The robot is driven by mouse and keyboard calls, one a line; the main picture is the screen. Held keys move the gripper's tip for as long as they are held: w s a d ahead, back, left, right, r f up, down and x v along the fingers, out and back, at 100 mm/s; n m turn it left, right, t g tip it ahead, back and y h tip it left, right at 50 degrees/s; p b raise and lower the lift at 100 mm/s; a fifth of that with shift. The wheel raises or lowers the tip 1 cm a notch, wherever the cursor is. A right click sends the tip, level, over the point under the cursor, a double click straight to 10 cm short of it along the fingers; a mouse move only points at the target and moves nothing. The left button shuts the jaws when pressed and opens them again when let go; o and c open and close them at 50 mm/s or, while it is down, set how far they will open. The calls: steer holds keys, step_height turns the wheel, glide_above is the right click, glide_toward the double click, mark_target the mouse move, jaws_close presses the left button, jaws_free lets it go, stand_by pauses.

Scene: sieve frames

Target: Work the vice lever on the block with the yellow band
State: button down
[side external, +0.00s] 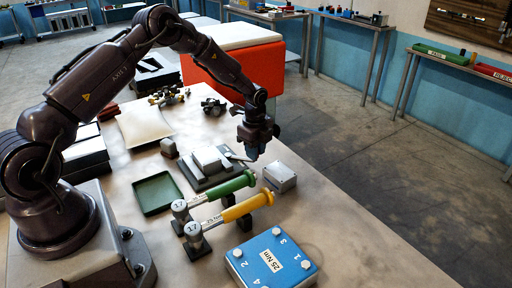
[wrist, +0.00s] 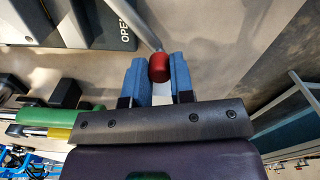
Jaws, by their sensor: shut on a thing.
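A grey vice (side external: 208,166) with a pale block in its jaws stands on the bench. A part of it with the letters "OPE" shows at the top left of the wrist view (wrist: 90,22). Its lever (wrist: 142,25) is a thin grey rod ending in a red knob (wrist: 158,68). My gripper (side external: 254,154) is at the vice's right side. In the wrist view, its blue fingers (wrist: 158,80) are shut on the red knob, one on each side. I cannot make out a yellow band on the block.
Green (side external: 232,187) and yellow (side external: 245,207) torque wrenches lie in front of the vice. A small metal box (side external: 279,177) is close at right. A green tray (side external: 157,194) lies at left; a blue block (side external: 272,262) is nearer. An orange bin (side external: 238,68) stands behind.

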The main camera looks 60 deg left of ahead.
steer(key=shift+s, duration=0.15)
stand_by(0.3)
steer(key=c, duration=1)
jaws_free()
steer(key=shift+r, duration=0.1)
step_height(320, 180, up, 13)
steer(key=shift+f, duration=0.1)
